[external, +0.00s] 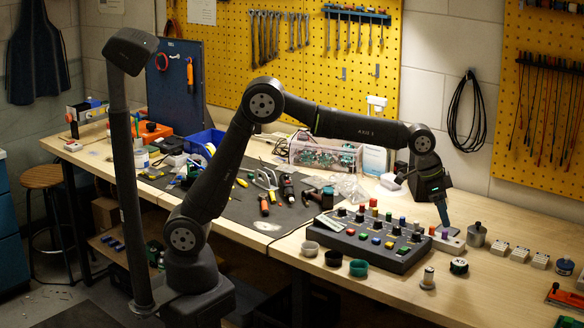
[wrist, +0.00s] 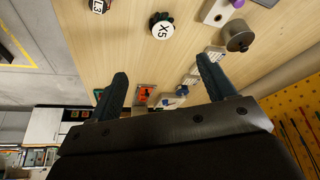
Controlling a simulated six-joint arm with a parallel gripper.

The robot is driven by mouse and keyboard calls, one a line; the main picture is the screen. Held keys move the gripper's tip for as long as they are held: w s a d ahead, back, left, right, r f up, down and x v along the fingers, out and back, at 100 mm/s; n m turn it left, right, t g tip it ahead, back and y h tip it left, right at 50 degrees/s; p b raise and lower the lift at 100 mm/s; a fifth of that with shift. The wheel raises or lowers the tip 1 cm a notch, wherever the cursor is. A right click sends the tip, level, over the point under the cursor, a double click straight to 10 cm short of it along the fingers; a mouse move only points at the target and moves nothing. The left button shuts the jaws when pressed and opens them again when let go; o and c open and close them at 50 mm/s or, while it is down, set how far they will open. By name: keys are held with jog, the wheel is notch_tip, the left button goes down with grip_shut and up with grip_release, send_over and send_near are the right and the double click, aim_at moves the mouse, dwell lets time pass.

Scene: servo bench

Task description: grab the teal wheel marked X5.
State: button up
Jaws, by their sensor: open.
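The wheel marked X5 (wrist: 163,27) lies on the bench with its white, black-lettered face up and a dark rim; its teal colour is hard to make out. In the external view the wheel (external: 459,266) sits near the front of the bench, right of the control box. My gripper (external: 443,212) is open and empty, above and behind the wheel, near the box's right end. In the wrist view its two blue fingers (wrist: 162,68) are spread apart, and the wheel shows beyond them, touching neither.
A piece marked L3 (wrist: 98,6) stands near the wheel. A grey metal cylinder (external: 476,235) and several small white modules (external: 520,252) are to the right. Bare wood surrounds the wheel.

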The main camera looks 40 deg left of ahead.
send_over(459, 262)
jog(key=s+a, duration=0.2)
jog(key=f, duration=1)
jog(key=shift+w+f, duration=0.2)
jog(key=x, duration=0.5)
jog(key=shift+w+a+f, duration=0.1)
jog(key=shift+w, duration=0.1)
jog(key=c, duration=1.1)
